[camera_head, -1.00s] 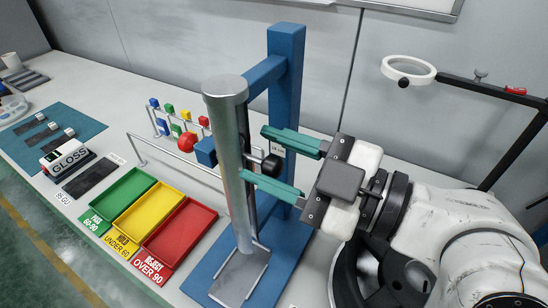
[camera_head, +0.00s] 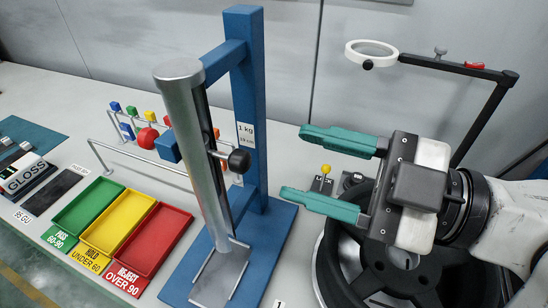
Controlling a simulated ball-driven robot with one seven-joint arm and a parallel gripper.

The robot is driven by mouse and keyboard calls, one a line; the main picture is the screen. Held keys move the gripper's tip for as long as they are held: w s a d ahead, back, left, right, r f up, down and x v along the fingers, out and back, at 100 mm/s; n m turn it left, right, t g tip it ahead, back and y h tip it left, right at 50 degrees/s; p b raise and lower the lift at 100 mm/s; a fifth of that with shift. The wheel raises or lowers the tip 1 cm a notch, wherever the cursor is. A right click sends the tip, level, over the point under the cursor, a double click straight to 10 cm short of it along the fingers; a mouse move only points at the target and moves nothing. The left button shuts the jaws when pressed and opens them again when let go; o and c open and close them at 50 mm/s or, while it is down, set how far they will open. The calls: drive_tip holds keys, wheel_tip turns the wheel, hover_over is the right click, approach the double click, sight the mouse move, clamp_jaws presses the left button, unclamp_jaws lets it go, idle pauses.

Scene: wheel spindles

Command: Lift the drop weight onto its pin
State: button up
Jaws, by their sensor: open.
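A blue drop tester stand (camera_head: 250,95) holds an upright grey metal tube (camera_head: 192,150). A black round knob (camera_head: 238,161) on a short rod sticks out of the tube's right side, around mid-height; the drop weight's body is hidden by the tube. A red ball (camera_head: 147,138) and a blue block (camera_head: 166,147) sit at the tube's left side; I cannot tell for sure whether they form the pin. My gripper (camera_head: 293,163) is open and empty. Its two green fingers point left toward the knob, with a clear gap between fingertips and knob.
Green (camera_head: 88,212), yellow (camera_head: 120,228) and red (camera_head: 150,238) trays lie left of the stand. A ring magnifier (camera_head: 371,54) on a black arm stands behind my gripper. A dark wheel (camera_head: 375,255) lies below it, and a yellow-knobbed lever (camera_head: 326,170) stands behind the fingers.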

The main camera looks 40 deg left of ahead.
drive_tip(key=shift+v, duration=1.1)
drive_tip(key=shift+r, duration=0.1)
